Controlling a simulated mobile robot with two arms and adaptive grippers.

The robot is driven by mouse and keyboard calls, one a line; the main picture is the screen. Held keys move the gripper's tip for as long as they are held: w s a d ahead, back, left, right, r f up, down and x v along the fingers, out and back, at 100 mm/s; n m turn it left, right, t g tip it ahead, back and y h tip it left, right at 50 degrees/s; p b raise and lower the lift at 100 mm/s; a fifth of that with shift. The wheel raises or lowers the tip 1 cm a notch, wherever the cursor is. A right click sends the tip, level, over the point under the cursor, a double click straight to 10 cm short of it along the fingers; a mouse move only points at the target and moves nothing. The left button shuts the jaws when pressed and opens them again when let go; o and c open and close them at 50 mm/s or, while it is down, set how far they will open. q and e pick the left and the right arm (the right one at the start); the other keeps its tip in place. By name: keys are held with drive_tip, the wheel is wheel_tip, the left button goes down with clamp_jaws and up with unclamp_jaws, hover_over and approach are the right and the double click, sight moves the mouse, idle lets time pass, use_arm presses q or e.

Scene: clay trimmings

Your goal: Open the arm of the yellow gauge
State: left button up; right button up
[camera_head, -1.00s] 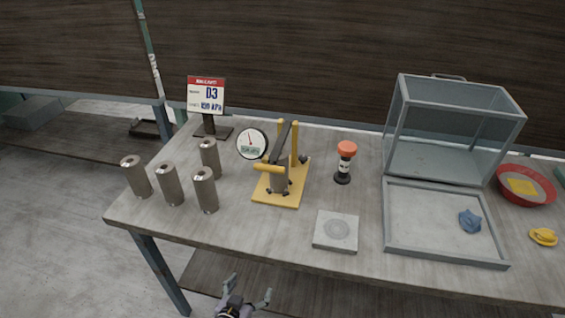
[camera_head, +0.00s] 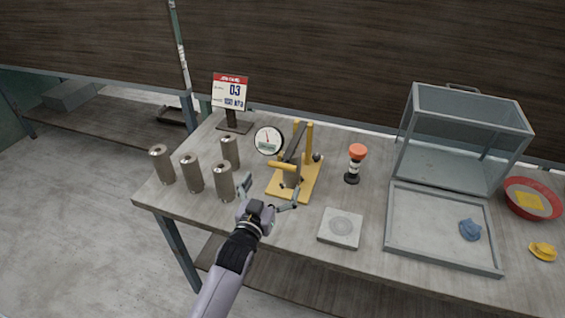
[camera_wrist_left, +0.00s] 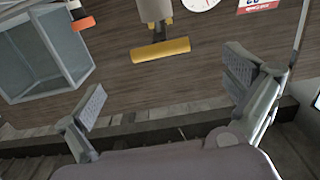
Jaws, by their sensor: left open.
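The yellow gauge (camera_head: 291,194) stands on the table with a yellow base, two uprights, a dark slanted arm and a round white dial (camera_head: 268,140). A grey cylinder sits in its frame, and a yellow bar (camera_head: 282,166) sticks out to the left. My left gripper (camera_head: 270,195) is open and empty, just in front of the gauge at its lower left. In the left wrist view the yellow bar (camera_wrist_left: 160,50) lies ahead of the spread fingers (camera_wrist_left: 165,100), apart from them. My right gripper is not in view.
Several grey cylinders (camera_head: 192,174) stand left of my left gripper. An orange-topped post (camera_head: 356,164) and a square plate (camera_head: 341,228) are to the right. A glass case (camera_head: 465,135), shallow tray (camera_head: 393,230) and red bowl (camera_head: 533,199) lie farther right.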

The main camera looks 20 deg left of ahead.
sight(281, 168)
use_arm(q)
drive_tip(key=w+p, duration=0.1)
drive_tip(key=w, duration=0.7)
drive_tip(key=shift+w+d, duration=0.1)
drive_tip(key=shift+w, duration=0.1)
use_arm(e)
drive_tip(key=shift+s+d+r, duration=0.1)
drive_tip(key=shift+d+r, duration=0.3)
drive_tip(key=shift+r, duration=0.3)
use_arm(q)
drive_tip(key=shift+c, duration=0.4)
drive_tip(key=c, duration=1.6)
drive_tip(key=shift+o, duration=0.2)
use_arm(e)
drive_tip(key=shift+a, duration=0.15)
use_arm(q)
drive_tip(key=shift+r, duration=0.15)
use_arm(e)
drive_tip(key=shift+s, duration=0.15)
